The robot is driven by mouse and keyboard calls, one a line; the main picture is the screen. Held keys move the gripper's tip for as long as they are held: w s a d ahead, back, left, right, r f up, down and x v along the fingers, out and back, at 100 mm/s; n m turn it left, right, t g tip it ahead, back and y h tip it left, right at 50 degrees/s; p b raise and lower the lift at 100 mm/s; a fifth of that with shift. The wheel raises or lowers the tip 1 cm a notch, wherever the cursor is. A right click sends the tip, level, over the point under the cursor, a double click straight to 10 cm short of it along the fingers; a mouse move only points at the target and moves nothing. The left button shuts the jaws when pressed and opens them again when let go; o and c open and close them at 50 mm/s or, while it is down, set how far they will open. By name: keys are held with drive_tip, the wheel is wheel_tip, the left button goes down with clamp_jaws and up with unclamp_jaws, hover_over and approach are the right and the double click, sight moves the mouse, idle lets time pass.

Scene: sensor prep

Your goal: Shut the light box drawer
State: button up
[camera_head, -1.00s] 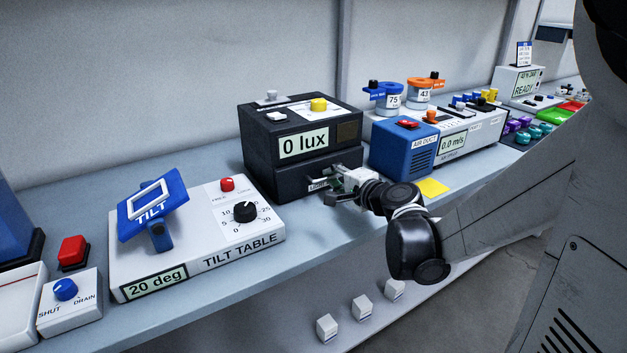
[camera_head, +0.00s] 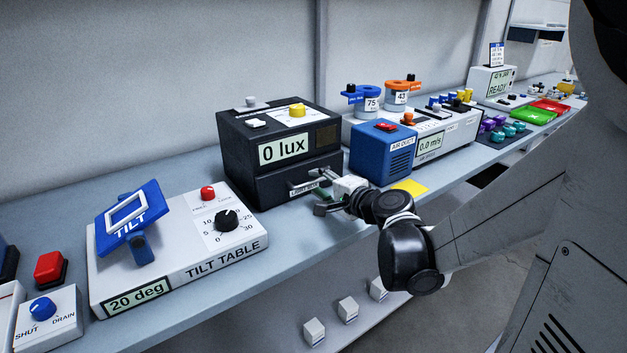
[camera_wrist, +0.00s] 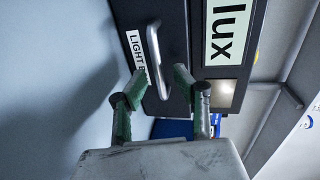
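The light box (camera_head: 281,150) is a black unit reading "0 lux". Its drawer (camera_head: 278,187) is the lower black front, with a light bar handle (camera_head: 303,188); it looks closed or nearly so, but I cannot tell whether it is fully flush. My gripper (camera_head: 320,201) is in front of the handle. In the wrist view my gripper (camera_wrist: 160,77) has its green fingers spread, with tips near one end of the handle (camera_wrist: 158,62). The handle is not visibly clamped. The drawer's label (camera_wrist: 137,55) is partly cut off there.
The tilt table (camera_head: 180,260) stands left of the light box, and the blue air duct unit (camera_head: 382,153) right of it. A yellow note (camera_head: 412,187) lies on the bench. Several white blocks (camera_head: 347,309) sit on a lower shelf. The bench strip before the drawer is narrow.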

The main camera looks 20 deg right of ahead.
drive_tip(key=shift+p+v, duration=1.8)
drive_tip(key=shift+v, duration=4.7)
drive_tip(key=shift+s, duration=0.1)
